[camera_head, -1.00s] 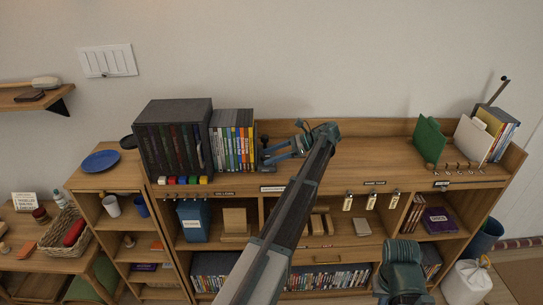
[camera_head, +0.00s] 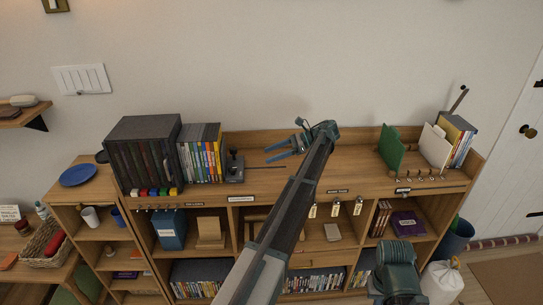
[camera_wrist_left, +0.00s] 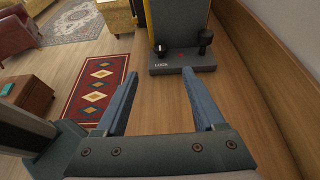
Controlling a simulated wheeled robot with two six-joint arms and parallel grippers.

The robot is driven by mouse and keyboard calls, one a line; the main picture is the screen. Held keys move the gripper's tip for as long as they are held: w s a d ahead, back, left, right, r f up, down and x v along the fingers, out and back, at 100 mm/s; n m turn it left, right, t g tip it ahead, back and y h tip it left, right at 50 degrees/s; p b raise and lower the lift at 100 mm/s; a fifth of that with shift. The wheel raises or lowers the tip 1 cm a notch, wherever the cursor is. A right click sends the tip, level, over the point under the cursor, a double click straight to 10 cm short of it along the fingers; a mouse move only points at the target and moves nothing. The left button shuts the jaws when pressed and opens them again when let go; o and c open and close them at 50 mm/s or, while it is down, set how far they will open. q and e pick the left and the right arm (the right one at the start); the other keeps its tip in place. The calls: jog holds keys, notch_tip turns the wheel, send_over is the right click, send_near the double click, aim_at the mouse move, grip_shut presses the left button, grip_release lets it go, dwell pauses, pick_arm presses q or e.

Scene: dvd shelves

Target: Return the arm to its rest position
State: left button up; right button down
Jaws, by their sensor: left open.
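My left arm reaches in over the wooden shelf unit (camera_head: 345,176). In the head view its gripper (camera_head: 267,155) is open and empty, above the top board and pointing left. A small dark stand (camera_head: 235,174) on the top board is to the left of the fingertips, with a gap between. In the left wrist view, the two blue-grey fingers (camera_wrist_left: 160,74) are apart with only board between them.
A row of DVD cases (camera_head: 201,158) stands left of the dark stand, beside a large dark case (camera_head: 145,157). A green folder (camera_head: 390,147) and a white file holder (camera_head: 433,148) stand at the right end. The top board between is mostly clear.

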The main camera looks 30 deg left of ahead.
dwell(0.4)
pick_arm(q)
jog(key=s+d+f+n+t+h, duration=0.2)
jog(key=s+d+f+h, duration=0.1)
jog(key=s+d, duration=0.7)
jog(key=s+d+f+n+t+h, duration=0.2)
jog(key=s+d+f, duration=0.4)
jog(key=s+d, duration=0.5)
jog(key=s+d+f+n+t+h, duration=0.3)
jog(key=s+d+f+h, duration=0.1)
jog(key=s+d, duration=0.7)
jog(key=d+h, duration=0.1)
jog(key=d, duration=0.2)
jog(key=shift+d+f+n, duration=0.25)
jog(key=shift+n, duration=0.05)
